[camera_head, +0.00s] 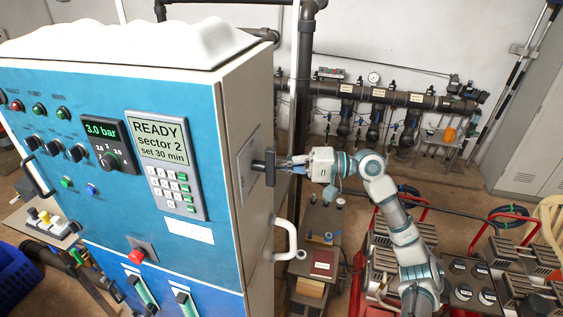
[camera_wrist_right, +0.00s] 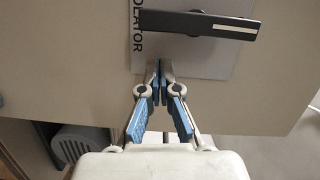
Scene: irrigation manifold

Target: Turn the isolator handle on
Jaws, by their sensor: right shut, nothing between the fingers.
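The isolator handle (camera_head: 270,166) is a black bar on a grey plate (camera_head: 246,160) on the right side wall of the blue cabinet. In the head view it stands roughly upright. In the right wrist view the handle (camera_wrist_right: 198,25) lies across the top of the picture, over the plate (camera_wrist_right: 205,65) with lettering ending in "OLATOR". My right gripper (camera_head: 288,163) is beside the handle. In the wrist view its blue-padded fingertips (camera_wrist_right: 160,68) are together and empty, just below the handle in the picture. I cannot tell whether they touch it. My left gripper is in neither view.
The cabinet front (camera_head: 85,180) has a display reading "READY sector 2 set 30 min" (camera_head: 159,142), knobs and a red button (camera_head: 136,256). A white pull handle (camera_head: 285,240) sticks out below the isolator. Pipes (camera_head: 390,97) run behind; a cart (camera_head: 320,245) stands under my right arm.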

